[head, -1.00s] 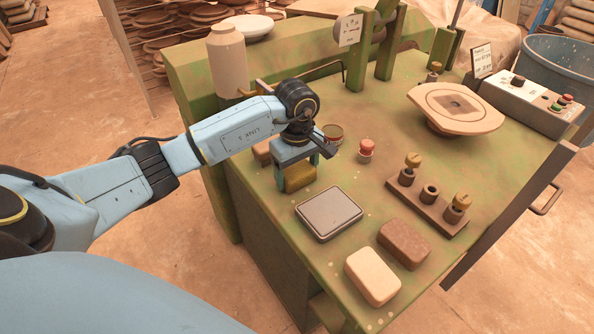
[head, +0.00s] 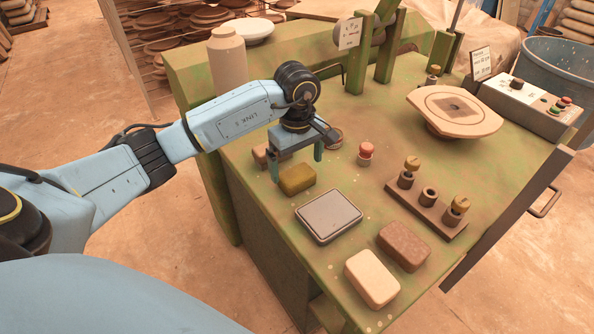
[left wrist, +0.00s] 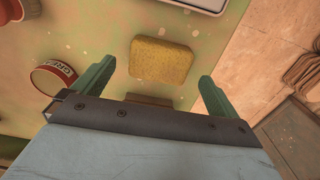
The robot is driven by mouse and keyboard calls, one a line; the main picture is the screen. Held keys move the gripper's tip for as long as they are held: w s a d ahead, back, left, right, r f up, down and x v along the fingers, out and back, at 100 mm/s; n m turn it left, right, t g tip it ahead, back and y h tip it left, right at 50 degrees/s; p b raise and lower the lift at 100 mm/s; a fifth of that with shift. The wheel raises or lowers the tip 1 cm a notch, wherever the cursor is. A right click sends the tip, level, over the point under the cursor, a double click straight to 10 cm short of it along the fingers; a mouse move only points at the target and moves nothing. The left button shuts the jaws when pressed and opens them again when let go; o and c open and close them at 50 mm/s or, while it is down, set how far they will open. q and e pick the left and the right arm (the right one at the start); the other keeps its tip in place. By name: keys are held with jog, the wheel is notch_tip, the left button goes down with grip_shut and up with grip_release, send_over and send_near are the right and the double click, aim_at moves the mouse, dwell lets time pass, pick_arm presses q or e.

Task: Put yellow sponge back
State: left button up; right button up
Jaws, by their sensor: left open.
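The yellow sponge (head: 297,179) lies flat on the green bench top, behind and to the left of a grey square plate. In the left wrist view the sponge (left wrist: 161,61) sits beyond the fingertips, between their lines. My left gripper (head: 297,165) is open and empty just above and behind the sponge, not touching it as far as I can see. Its two green fingers (left wrist: 152,82) are spread wide in the left wrist view. My right gripper is not in view.
The grey plate (head: 329,215), a cream block (head: 372,279) and a brown block (head: 403,246) lie in front.

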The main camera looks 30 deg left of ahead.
aim_at(297, 173)
pick_arm(q)
notch_tip(297, 173, up, 8)
jog(key=shift+p, duration=0.35)
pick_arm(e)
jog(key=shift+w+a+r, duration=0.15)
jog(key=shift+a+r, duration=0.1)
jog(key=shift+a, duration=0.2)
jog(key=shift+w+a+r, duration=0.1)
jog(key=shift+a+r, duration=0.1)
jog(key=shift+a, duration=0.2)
pick_arm(q)
jog(key=shift+f, duration=0.1)
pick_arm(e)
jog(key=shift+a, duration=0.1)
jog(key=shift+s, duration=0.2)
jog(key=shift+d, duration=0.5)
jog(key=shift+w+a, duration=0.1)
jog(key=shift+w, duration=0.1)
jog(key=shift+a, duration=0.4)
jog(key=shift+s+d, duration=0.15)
